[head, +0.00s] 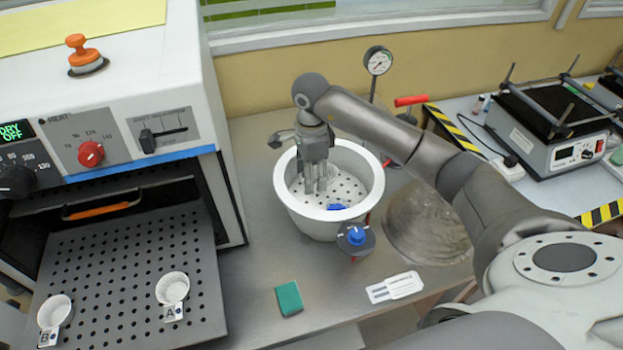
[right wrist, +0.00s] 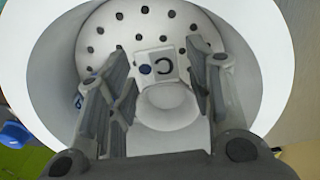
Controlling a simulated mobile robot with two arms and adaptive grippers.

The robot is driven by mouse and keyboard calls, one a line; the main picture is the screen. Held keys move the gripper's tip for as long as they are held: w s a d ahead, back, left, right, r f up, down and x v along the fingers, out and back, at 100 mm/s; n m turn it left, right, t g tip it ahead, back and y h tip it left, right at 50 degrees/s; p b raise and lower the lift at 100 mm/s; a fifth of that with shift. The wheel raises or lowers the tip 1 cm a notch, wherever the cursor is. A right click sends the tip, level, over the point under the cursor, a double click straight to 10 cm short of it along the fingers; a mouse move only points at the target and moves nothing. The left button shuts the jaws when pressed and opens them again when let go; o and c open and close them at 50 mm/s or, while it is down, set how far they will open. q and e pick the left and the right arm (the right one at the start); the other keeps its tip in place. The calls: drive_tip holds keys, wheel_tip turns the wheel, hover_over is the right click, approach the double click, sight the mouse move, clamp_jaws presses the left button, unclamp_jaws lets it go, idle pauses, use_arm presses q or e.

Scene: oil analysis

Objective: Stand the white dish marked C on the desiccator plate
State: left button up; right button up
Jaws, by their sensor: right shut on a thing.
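The desiccator (head: 287,190) is a wide white bowl in the middle of the head view. Its perforated plate (head: 347,186) shows inside it, and also in the right wrist view (right wrist: 118,22). My right gripper (head: 316,188) points down inside the bowl. In the right wrist view its two fingers (right wrist: 160,110) are shut on the white dish marked C (right wrist: 168,104), whose tag with the letter faces the camera. The dish is at or just above the plate; I cannot tell whether it touches. In the head view the fingers hide the dish. My left gripper is not in view.
Dishes B (head: 55,312) and A (head: 173,288) stand on the oven's perforated shelf (head: 120,262) at left. A blue stopcock (head: 356,236) juts from the desiccator's front. The glass lid (head: 425,225) lies to its right. A green pad (head: 289,298) lies in front.

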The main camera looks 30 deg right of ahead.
drive_tip(key=shift+w+d+f, duration=0.25)
drive_tip(key=shift+w+f, duration=0.1)
drive_tip(key=shift+f, duration=0.3)
wheel_tip(320, 180, down, 3)
drive_tip(key=shift+r+p, duration=0.1)
drive_tip(key=shift+p, duration=0.95)
drive_tip(key=shift+f+b, duration=0.3)
drive_tip(key=shift+b, duration=0.05)
drive_tip(key=o, duration=1)
drive_tip(key=shift+r, duration=0.1)
drive_tip(key=shift+r, duration=0.15)
